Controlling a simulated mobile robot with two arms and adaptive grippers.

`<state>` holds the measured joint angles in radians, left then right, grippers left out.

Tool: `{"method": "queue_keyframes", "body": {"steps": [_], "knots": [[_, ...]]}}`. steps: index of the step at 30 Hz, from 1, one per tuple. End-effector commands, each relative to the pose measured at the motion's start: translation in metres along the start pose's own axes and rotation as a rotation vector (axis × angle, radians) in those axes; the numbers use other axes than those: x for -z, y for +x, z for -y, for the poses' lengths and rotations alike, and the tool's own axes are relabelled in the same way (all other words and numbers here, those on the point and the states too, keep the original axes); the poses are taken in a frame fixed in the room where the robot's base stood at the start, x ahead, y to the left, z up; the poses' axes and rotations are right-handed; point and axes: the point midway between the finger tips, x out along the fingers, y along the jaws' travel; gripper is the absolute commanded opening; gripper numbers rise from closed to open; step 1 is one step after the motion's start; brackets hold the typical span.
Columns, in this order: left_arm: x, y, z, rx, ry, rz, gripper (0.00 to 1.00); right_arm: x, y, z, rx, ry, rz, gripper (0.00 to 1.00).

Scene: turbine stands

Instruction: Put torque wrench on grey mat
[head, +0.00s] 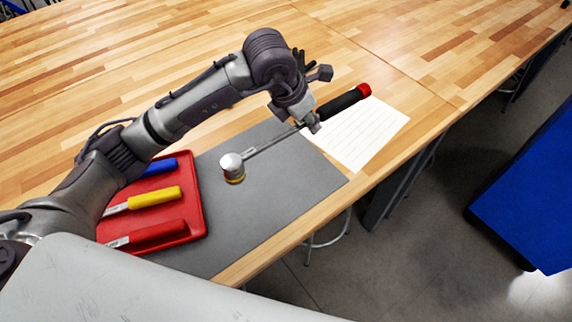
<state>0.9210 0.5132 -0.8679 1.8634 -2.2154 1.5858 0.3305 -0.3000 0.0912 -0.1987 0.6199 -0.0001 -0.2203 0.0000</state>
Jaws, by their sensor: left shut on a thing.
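The torque wrench (343,103) has a black handle with a red end cap, a thin silver shaft and a round silver head with a yellow ring. My left gripper (313,124) is shut on it near where the handle meets the shaft. The grey mat (290,205) lies on the wooden table. The wrench's head and shaft are over the mat, and its handle reaches over the white paper. I cannot tell whether the head touches the mat. My right gripper is not in view.
A red tray (198,215) with blue, yellow and red-handled tools stands at the mat's left. A lined white sheet (372,135) lies right of the mat. The table's front edge runs close by the mat. A blue cabinet (530,195) stands on the floor at right. The table's back is clear.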

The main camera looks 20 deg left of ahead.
Motion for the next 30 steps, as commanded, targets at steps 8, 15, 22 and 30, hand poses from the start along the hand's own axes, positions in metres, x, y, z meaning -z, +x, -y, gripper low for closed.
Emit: {"method": "queue_keyframes", "body": {"steps": [8, 15, 22, 30], "knots": [[0.014, 0.011, -0.035, -0.005, -0.014, 0.003, 0.0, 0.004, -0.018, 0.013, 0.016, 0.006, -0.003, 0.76], [0.037, 0.033, -0.083, -0.004, -0.012, 0.003, 0.0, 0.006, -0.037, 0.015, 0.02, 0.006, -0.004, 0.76], [0.049, 0.047, -0.11, -0.003, -0.008, 0.008, 0.0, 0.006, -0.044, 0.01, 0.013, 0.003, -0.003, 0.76], [0.061, 0.069, -0.112, 0.0, -0.007, 0.005, 0.0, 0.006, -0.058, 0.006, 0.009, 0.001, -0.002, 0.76]]}}
